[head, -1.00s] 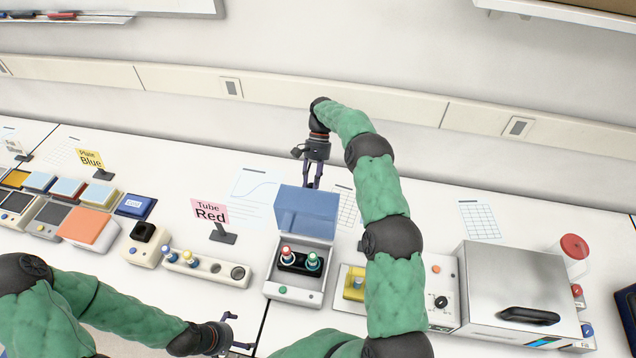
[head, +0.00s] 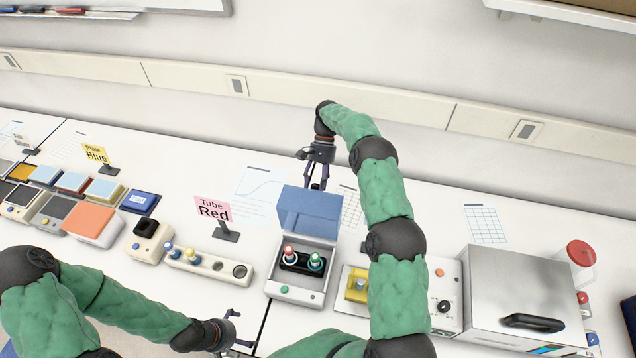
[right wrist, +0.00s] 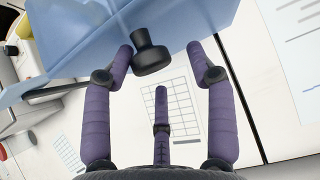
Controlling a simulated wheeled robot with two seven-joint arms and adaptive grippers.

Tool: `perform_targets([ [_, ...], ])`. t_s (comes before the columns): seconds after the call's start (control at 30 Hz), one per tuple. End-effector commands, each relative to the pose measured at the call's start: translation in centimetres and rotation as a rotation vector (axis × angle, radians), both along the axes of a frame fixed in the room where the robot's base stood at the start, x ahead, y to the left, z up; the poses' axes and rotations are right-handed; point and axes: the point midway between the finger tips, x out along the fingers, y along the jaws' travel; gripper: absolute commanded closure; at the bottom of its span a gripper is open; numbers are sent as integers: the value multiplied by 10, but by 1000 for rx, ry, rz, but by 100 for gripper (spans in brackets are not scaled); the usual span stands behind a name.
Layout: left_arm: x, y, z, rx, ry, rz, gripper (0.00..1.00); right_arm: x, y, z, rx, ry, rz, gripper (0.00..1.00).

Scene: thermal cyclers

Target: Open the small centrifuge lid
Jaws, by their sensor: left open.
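The small centrifuge (head: 290,291) is a white box with a translucent blue lid (head: 308,212). The lid stands raised at its back edge, and two tubes, one red-capped and one green-capped, show inside. My right gripper (head: 318,184) is behind the raised lid, pointing down. In the right wrist view its purple fingers (right wrist: 161,62) are spread, with the lid's black knob (right wrist: 150,54) between the outer two. The knob is close to the left finger and clear of the right one. My left gripper (head: 238,330) is open and empty near the table's front edge.
A tube rack (head: 208,264) and a pink "Tube Red" sign (head: 213,210) stand left of the centrifuge. A yellow-topped device (head: 357,284) and a large metal box (head: 525,292) stand right. Paper sheets lie behind; the bench there is mostly clear.

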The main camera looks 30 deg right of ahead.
Motion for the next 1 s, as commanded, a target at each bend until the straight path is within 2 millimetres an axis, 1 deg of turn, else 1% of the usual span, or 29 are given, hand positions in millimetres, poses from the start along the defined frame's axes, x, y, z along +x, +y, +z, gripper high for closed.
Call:
perform_targets([
  [0.17, 0, 0, 0, 0, 0, 0, 0, 1, 0, 3, -1, -4, -1, 44],
  [0.27, 0, 0, 0, 0, 0, 0, 0, 2, 0, 9, -1, -6, -1, 44],
  [0.37, 0, 0, 1, 0, 0, 0, 0, 2, -1, 21, -2, -9, -1, 44],
  [0.7, 0, 0, 1, 0, 0, 0, 0, 1, 0, 80, -1, -6, -1, 44],
  [0.83, 0, 0, 1, 0, 0, 0, 0, 1, 0, 94, 0, -6, 0, 44],
  [1.0, 0, 0, 1, 0, 0, 0, 0, 0, 0, 102, 0, -4, -1, 44],
])
